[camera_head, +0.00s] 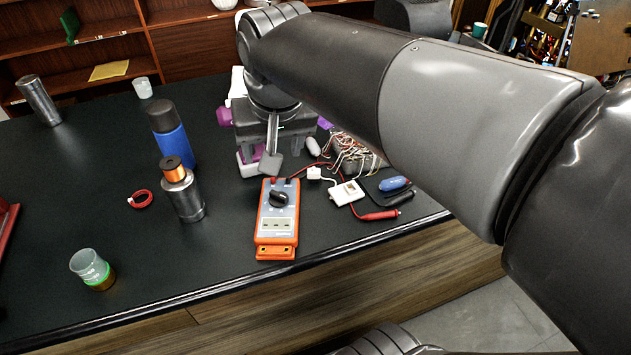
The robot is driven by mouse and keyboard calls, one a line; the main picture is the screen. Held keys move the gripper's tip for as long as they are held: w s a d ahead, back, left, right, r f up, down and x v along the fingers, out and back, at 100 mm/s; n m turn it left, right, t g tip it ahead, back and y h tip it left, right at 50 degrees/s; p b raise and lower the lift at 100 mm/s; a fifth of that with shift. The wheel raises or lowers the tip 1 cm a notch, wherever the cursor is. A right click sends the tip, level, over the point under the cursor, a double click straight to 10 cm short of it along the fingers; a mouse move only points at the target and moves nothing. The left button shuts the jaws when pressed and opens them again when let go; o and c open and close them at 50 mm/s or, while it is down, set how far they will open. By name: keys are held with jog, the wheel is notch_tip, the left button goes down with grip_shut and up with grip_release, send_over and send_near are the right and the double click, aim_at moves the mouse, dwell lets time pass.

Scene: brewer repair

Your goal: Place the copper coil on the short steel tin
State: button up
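The copper coil (173,169), an orange-copper winding on a dark spool, sits upright on top of a steel tin (186,199) left of the middle of the dark table. The tin is a shiny upright cylinder; the coil covers much of its top. A taller-looking steel cylinder (38,100) stands at the far left back. My gripper (272,154) is to the right of the coil and apart from it, pointing down above the back of the table. Its fingers appear spread, with nothing seen between them.
A blue bottle (170,135) stands right behind the coil. An orange multimeter (277,220) lies to the right, with cables and a wire-filled box (355,155) beyond. A red ring (139,199) and a clear cup (91,267) are at left. The front left is mostly clear.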

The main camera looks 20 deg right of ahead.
jog(key=s+d+f+t, duration=0.1)
jog(key=s+d+f, duration=0.4)
jog(key=s, duration=0.3)
jog(key=shift+s+d+f+n+t, duration=0.3)
jog(key=shift+d+f+n, duration=0.1)
jog(key=shift+f, duration=0.2)
dwell(0.5)
